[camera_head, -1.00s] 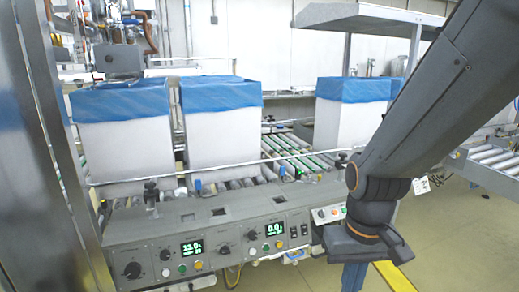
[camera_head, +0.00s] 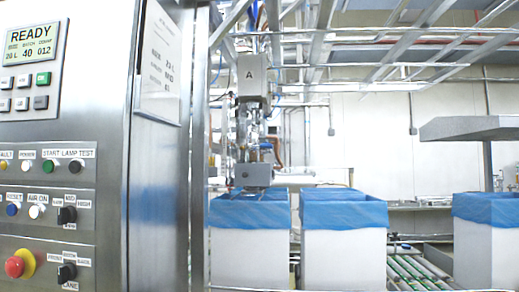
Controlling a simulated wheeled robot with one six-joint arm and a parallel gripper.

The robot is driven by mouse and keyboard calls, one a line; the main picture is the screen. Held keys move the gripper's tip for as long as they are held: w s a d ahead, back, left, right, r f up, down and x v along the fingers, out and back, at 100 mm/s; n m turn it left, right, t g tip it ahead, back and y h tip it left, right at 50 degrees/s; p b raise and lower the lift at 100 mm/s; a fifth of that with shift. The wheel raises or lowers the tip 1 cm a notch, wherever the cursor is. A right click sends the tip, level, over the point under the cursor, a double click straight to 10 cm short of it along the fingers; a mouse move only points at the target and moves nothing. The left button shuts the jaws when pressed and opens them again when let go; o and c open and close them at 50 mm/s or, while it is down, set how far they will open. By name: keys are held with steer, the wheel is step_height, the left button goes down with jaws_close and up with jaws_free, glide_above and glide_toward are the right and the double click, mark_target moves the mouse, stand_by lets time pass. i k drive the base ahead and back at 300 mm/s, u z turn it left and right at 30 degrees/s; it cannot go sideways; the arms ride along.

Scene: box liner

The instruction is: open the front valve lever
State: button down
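No valve lever can be made out for certain in the head view. A filling unit with a grey box marked "A" (camera_head: 252,75) hangs left of centre, with small metal fittings and copper-coloured pipes (camera_head: 278,138) below it; a lever there is too small to tell. A grey block (camera_head: 252,174) sits under the fittings, just above a white box with a blue liner (camera_head: 248,245). My gripper and arm are out of view.
A steel control cabinet (camera_head: 160,200) fills the left side, with a READY display (camera_head: 32,42), several buttons, and a red emergency stop (camera_head: 15,266). More blue-lined white boxes (camera_head: 345,262) stand on the roller conveyor (camera_head: 415,272). A grey shelf (camera_head: 470,128) juts in at right.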

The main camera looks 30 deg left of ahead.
mark_target(249, 145)
steer(key=u, duration=0.5)
steer(key=i, duration=0.5)
steer(key=u, duration=0.65)
steer(key=i, duration=1.25)
steer(key=z, duration=0.6)
